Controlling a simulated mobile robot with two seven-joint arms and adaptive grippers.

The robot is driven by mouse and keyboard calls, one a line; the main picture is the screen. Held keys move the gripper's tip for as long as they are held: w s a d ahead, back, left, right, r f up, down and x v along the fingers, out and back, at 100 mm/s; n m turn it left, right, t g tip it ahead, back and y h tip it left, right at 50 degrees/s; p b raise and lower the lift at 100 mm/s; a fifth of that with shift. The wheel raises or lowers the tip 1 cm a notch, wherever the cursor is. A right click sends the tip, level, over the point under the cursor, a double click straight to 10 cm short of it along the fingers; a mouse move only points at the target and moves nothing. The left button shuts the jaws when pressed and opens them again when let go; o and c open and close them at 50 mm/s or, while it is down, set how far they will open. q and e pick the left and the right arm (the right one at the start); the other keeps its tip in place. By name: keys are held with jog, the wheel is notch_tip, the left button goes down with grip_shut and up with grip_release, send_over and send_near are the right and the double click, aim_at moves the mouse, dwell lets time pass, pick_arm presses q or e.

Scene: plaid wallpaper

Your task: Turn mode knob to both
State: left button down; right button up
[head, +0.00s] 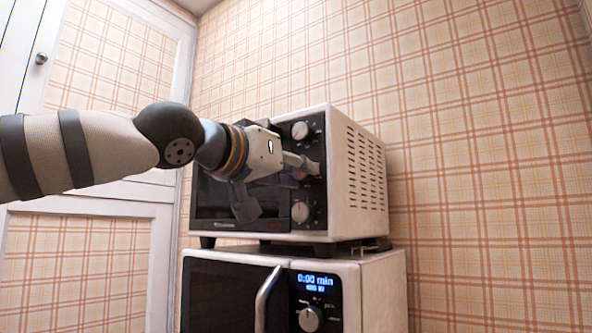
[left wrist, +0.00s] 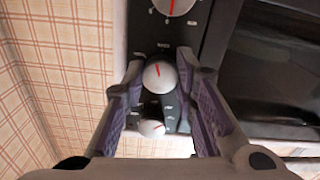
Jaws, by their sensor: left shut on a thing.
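A toaster oven (head: 262,226) with a dark front panel has three white knobs in a column. My left gripper (head: 303,170) is at the middle knob, and its fingers partly hide that knob in the head view. In the left wrist view, the middle knob (left wrist: 160,76), with a red pointer line, sits between the two fingertips, which are closed on its sides. The upper knob (head: 300,131) and lower knob (head: 301,212) are free of the gripper. The labels around the knobs are too small to read. My right gripper is not in view.
The toaster oven stands on a microwave (head: 376,290) with a lit display, a handle and its own dial (head: 311,319). A white-framed cabinet (head: 100,195) is at the left. The plaid wall (head: 480,170) is behind and to the right.

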pick_arm(q)
jog(key=shift+m, duration=1.8)
jog(key=c, duration=1.3)
grip_release()
jog(key=v, duration=1.2)
